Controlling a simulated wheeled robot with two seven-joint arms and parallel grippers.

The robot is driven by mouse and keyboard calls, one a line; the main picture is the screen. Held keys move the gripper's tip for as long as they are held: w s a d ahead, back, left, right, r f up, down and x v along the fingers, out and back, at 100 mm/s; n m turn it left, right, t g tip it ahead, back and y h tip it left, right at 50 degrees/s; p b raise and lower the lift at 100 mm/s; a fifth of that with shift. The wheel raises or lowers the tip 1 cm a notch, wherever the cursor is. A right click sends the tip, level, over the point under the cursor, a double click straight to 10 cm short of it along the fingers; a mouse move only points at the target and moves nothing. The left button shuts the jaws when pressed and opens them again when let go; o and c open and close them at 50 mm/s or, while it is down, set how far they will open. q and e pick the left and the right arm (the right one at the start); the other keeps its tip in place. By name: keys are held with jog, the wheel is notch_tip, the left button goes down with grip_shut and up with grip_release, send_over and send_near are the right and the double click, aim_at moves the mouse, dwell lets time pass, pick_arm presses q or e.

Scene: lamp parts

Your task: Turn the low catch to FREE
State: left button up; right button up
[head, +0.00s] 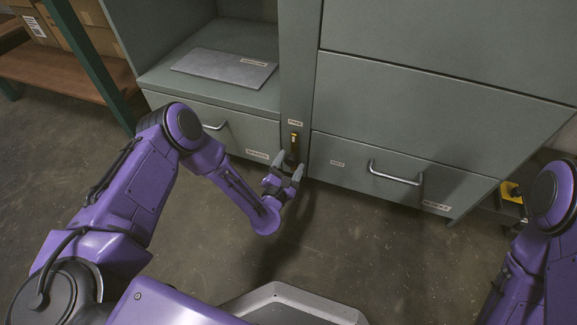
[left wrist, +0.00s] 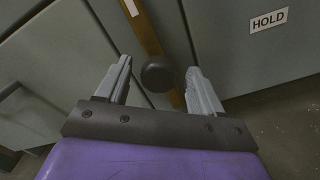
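The low catch (head: 294,138) sits on the narrow post between two drawers. Its brass strip shows, with a dark part below it near my gripper. In the left wrist view its round black knob (left wrist: 159,74) stands in front of the brass strip (left wrist: 143,27). A FREE label (head: 295,122) is above the catch. A HOLD label (head: 337,163) is to its right and also shows in the left wrist view (left wrist: 269,19). My left gripper (head: 288,166) is open, its fingers on either side of the knob, with gaps visible. My right gripper is out of view.
The right drawer (head: 350,146) has a bar handle (head: 396,174). The left drawer (head: 190,112) has a handle (head: 214,126) too. A grey plate (head: 222,68) lies on the shelf above it. Bare floor (head: 345,240) is open in front.

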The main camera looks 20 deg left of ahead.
pick_arm(q)
jog(key=s+p, duration=0.4)
jog(key=s, duration=0.6)
jog(key=shift+s, duration=0.25)
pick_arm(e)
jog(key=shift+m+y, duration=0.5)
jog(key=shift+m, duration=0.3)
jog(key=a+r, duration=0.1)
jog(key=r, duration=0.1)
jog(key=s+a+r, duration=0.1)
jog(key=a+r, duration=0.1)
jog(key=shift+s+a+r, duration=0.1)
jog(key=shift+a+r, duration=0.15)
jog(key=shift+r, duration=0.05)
pick_arm(q)
jog(key=shift+p, duration=0.3)
